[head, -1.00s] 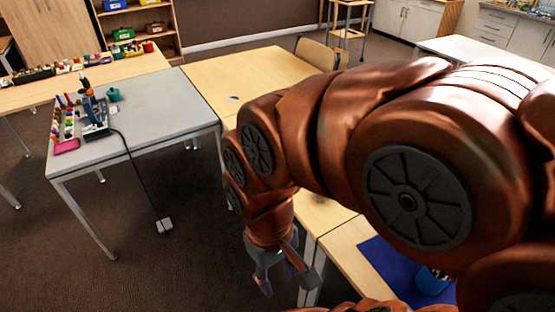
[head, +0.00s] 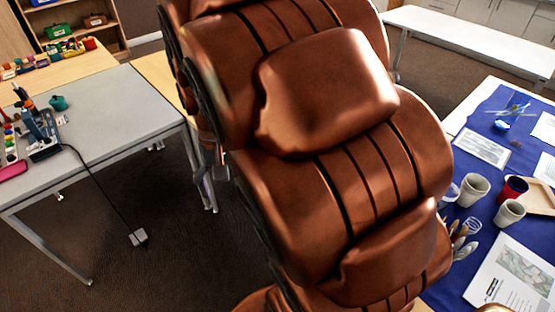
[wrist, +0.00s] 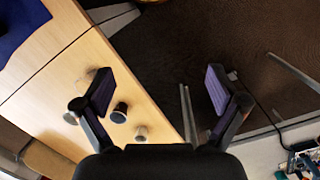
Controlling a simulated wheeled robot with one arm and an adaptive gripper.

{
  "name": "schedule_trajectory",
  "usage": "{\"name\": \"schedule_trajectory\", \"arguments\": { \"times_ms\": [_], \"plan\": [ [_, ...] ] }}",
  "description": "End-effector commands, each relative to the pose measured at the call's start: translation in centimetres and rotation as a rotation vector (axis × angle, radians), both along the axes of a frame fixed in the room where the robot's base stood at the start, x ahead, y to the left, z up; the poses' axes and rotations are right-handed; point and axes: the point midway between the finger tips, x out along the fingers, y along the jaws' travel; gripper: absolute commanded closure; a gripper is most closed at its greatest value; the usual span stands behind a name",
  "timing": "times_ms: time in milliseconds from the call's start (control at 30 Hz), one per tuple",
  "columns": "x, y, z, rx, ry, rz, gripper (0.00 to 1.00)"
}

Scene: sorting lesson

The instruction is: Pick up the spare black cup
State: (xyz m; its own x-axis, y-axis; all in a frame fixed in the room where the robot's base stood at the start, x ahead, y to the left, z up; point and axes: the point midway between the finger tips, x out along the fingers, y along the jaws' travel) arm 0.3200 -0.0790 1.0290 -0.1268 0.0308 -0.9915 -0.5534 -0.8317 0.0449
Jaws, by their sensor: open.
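In the wrist view my gripper (wrist: 160,90) is open and empty, its two dark fingers wide apart above the gap between a wooden table and the floor. A small dark cup (wrist: 119,113) stands on the wooden table (wrist: 60,85), just right of the left finger in the picture; it looks black, with a paler rim or top. A greyish cup (wrist: 141,134) stands close to it, below right. In the head view my arm hides most of the wooden table, and I cannot make out the dark cup there.
A grey table (head: 110,120) with tools stands at left.

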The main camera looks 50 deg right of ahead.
Motion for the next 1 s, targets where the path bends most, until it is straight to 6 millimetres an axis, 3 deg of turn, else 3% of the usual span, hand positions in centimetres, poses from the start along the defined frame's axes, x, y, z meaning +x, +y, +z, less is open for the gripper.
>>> {"name": "schedule_trajectory", "arguments": {
  "times_ms": [200,500,1000],
  "plan": [
    [4.4,-4.8,-0.8,-0.023,-0.002,-0.194,0.04],
    [9.1,-11.8,-2.7,-0.042,-0.007,-0.431,0.04],
    [13.9,-24.0,-8.5,-0.031,-0.013,-0.768,0.04]
  ]
}}
